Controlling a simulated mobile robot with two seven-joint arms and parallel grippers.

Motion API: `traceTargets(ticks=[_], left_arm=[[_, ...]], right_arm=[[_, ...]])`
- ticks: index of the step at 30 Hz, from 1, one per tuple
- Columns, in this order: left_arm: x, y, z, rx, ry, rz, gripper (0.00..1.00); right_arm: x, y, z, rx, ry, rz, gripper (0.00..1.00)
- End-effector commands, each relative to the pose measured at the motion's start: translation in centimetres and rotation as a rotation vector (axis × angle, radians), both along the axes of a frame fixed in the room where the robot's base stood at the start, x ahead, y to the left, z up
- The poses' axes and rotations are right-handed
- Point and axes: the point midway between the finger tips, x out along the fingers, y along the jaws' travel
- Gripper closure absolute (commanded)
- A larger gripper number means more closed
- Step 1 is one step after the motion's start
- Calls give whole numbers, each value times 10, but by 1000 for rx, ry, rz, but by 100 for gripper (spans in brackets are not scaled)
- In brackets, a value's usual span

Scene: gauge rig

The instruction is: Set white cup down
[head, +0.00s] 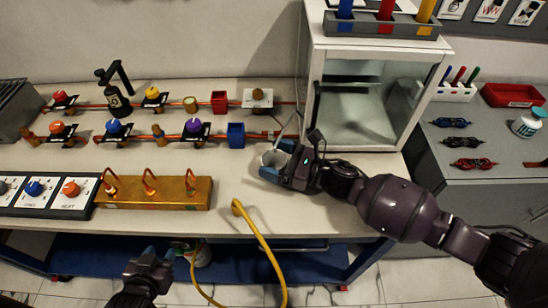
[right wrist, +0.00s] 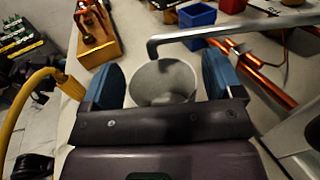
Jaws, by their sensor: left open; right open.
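The white cup (head: 272,159) stands on the bench near the front left corner of the glass-fronted cabinet. In the right wrist view the cup (right wrist: 163,84) is between the two blue fingers, its open mouth showing. My right gripper (head: 277,164) is open around the cup, with a narrow gap on each side in the wrist view (right wrist: 163,80). The cup's lower part is partly hidden by the gripper, and its contact with the bench is hard to see. My left gripper (head: 151,262) is open and empty, low in front of the bench.
The cabinet (head: 362,105) stands right of the cup. A grey bar (right wrist: 215,30) crosses just beyond the cup. A blue box (head: 236,135) and brass block (head: 155,192) are to the left. A yellow hose (head: 262,245) hangs over the front edge.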

Motion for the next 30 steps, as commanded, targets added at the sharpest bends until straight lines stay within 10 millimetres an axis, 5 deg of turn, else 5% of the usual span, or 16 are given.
traceTargets(ticks=[15,30], left_arm=[[0,0,-8,1,3,-3,57],[-7,1,-14,1,19,2,57]], right_arm=[[-36,-88,-4,-3,5,-3,14],[-45,-108,-2,-1,2,-2,14]])
